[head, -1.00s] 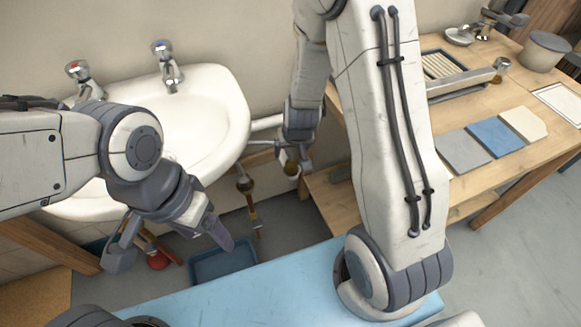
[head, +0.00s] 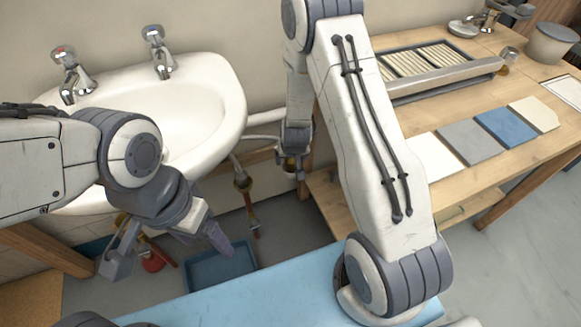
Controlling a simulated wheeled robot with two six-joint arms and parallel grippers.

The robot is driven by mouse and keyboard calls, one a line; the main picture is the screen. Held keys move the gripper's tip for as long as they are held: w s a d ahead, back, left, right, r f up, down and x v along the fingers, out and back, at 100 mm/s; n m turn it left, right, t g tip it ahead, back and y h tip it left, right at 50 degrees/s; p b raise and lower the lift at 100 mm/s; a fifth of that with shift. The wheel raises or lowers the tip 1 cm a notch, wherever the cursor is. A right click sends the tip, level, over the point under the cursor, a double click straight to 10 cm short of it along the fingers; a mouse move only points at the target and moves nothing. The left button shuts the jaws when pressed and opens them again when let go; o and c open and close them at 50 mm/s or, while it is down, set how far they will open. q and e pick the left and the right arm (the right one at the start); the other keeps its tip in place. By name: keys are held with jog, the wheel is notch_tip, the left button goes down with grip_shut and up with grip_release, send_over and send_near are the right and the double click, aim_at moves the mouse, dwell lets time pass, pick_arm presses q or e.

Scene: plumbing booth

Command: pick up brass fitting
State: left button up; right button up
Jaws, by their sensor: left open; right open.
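A small brass piece (head: 287,163) shows at the jaws of my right gripper (head: 296,168), below the sink's right side. The jaws point down at it and partly hide it, so I cannot tell whether they touch it. Another brass-coloured part (head: 242,183) is on the pipework under the sink. A small brass-toned piece (head: 507,56) also shows at the right end of the bench tray. My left gripper (head: 165,250) is open and empty in front of the sink, its fingers wide apart.
The white sink (head: 190,110) with two taps stands at the back left. A blue tray (head: 222,268) lies on the floor below. The wooden bench (head: 400,185) on the right carries a slatted tray (head: 425,62) and flat tiles (head: 468,141). A light blue surface (head: 225,300) is in front.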

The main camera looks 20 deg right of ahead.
jog(key=shift+w+f, duration=0.15)
jog(key=shift+f, duration=0.2)
jog(key=shift+r, duration=0.1)
grip_shut()
